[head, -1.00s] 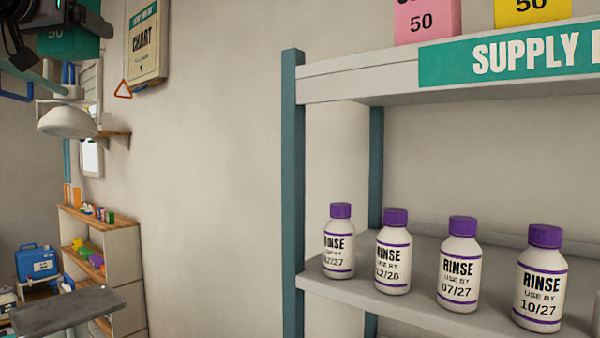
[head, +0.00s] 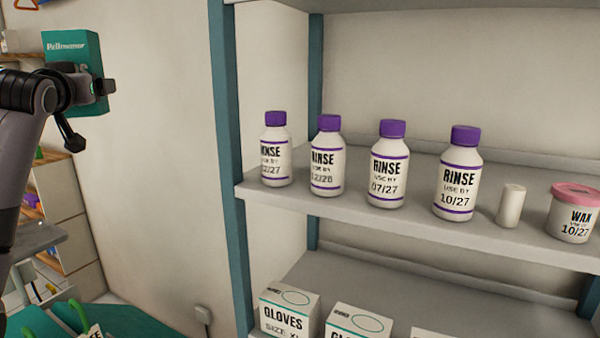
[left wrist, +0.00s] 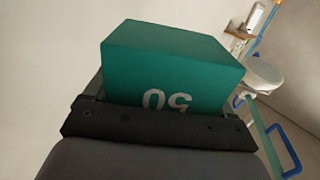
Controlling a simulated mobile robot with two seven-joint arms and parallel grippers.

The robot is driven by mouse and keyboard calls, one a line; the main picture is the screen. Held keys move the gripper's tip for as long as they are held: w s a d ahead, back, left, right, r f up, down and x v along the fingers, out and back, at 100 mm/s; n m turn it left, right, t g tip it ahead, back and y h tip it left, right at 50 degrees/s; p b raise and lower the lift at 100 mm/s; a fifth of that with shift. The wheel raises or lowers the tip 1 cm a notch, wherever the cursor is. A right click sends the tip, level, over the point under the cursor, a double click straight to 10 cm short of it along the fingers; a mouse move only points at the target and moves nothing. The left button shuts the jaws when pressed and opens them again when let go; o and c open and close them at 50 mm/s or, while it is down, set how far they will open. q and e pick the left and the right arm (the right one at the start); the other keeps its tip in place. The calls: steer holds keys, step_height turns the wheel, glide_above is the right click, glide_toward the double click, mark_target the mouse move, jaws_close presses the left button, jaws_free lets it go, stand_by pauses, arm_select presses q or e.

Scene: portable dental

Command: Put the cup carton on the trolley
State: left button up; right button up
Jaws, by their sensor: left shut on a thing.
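The cup carton is a teal box (head: 66,48) with white lettering, at the upper left in the head view. My left gripper (head: 92,90) is shut on it and holds it in the air, left of the shelf unit. In the left wrist view the carton (left wrist: 172,65) sits at the jaws with an upside-down "50" on its near face; the fingertips are partly hidden. My right gripper is not in view. I cannot make out the trolley for certain; a teal surface (head: 150,328) shows at the bottom left in the head view.
A shelf unit (head: 228,170) fills the right, with several purple-capped rinse bottles (head: 387,168), a white cylinder (head: 511,205), a wax tub (head: 573,215) and glove boxes (head: 288,312) below. A grey tray (head: 38,238) stands at left. In the left wrist view a lamp (left wrist: 262,75) and blue handle (left wrist: 284,148) show at right.

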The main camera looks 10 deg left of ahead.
arm_select(q)
steer(key=s+d+f+m+h, duration=0.1)
steer(key=d+f, duration=0.3)
steer(key=f, duration=0.4)
steer(key=s+d+f+m+t+h, duration=0.15)
steer(key=d+f, duration=0.25)
steer(key=f, duration=0.4)
steer(key=s+d+f+g+h, duration=0.1)
steer(key=s+d+f, duration=0.15)
steer(key=f, duration=0.55)
steer(key=s+d+f+m+h, duration=0.1)
steer(key=s+d+f, duration=0.4)
steer(key=s+d, duration=0.3)
steer(key=s+d+f+h, duration=0.2)
steer(key=s+d+f, duration=0.4)
steer(key=s+d, duration=0.2)
steer(key=shift+s+d+m+t, duration=0.25)
steer(key=shift+s+m+t, duration=0.1)
steer(key=shift+s, duration=0.2)
steer(key=shift+f, duration=0.1)
